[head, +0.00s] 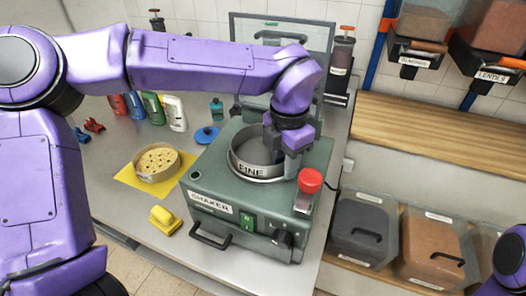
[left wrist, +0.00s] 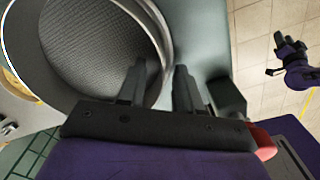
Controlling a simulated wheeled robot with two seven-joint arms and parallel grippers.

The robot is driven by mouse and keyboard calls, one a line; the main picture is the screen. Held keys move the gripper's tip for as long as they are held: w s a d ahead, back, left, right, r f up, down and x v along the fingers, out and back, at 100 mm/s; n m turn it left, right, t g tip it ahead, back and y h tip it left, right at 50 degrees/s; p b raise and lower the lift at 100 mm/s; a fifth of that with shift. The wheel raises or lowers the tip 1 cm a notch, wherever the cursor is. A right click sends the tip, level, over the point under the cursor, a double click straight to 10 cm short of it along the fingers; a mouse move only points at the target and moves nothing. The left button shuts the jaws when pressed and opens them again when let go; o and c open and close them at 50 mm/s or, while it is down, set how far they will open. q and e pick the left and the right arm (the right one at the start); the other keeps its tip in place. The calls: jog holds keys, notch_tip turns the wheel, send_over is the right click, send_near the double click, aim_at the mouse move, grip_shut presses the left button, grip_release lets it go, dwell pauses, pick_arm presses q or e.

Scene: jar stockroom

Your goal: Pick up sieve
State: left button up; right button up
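The sieve (head: 256,168), a round grey metal ring labelled FINE, sits on top of the green shaker (head: 236,205). Its mesh floor and curved wall fill the upper left of the left wrist view (left wrist: 95,50). My left gripper (head: 290,165) points down at the sieve's right side. In the left wrist view its two fingers (left wrist: 160,85) are apart, one inside the ring and one outside, with the wall between them. The gripper hides part of the rim in the head view. My right gripper (left wrist: 272,55) shows small in the left wrist view, its fingers apart, away from the sieve.
A red knob (head: 310,180) stands on the shaker's right corner, close to my left gripper. The shaker's lid (head: 285,40) is raised behind. A round container (head: 157,163) sits on a yellow mat at left, near a yellow block (head: 165,220). Bottles stand behind; bins are at right.

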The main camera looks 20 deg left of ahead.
pick_arm(q)
grip_shut()
jog(key=shift+r, duration=0.1)
